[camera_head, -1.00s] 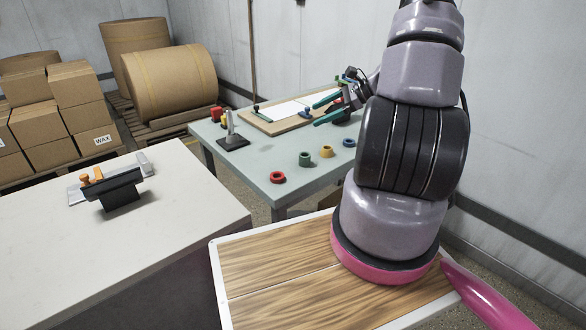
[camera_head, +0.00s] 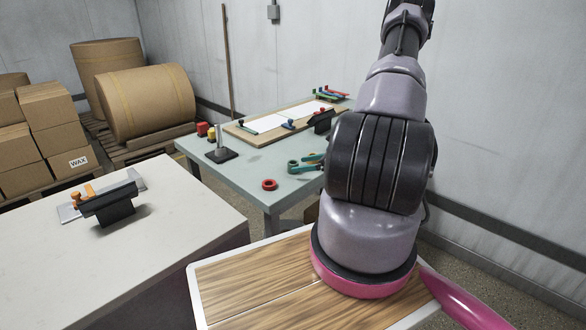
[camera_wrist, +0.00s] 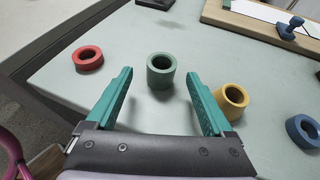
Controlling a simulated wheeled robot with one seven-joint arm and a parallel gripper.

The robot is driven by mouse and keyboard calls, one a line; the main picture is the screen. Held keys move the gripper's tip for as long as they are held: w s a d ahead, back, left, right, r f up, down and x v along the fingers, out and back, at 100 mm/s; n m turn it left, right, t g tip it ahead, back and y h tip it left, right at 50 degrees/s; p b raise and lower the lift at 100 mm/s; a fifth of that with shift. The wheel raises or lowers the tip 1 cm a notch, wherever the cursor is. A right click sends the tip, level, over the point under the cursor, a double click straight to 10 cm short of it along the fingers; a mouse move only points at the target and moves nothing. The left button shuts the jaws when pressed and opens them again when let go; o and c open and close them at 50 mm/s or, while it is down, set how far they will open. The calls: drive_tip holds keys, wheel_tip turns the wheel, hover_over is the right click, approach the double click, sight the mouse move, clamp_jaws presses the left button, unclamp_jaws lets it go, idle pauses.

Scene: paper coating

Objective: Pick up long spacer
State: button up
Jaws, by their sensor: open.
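The green spacer (camera_wrist: 160,72), which looks the tallest of the rings, stands upright on the pale table (camera_head: 240,176). In the wrist view it sits just ahead of my gripper (camera_wrist: 160,80), roughly centred between the two teal fingers, with a gap on each side. My gripper is open and empty. In the head view the teal fingers (camera_head: 306,163) reach over the table from behind my arm, close to the green spacer (camera_head: 293,167).
A red ring (camera_wrist: 88,58) lies left of the fingers. A yellow ring (camera_wrist: 231,100) is close beside the right finger, and a blue ring (camera_wrist: 303,131) lies farther right. A post on a black base (camera_head: 221,155) and a wooden board (camera_head: 240,131) stand farther back.

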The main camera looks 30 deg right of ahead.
drive_tip(key=x, duration=0.5)
drive_tip(key=shift+d+f, duration=0.15)
drive_tip(key=shift+f, duration=0.05)
clamp_jaws()
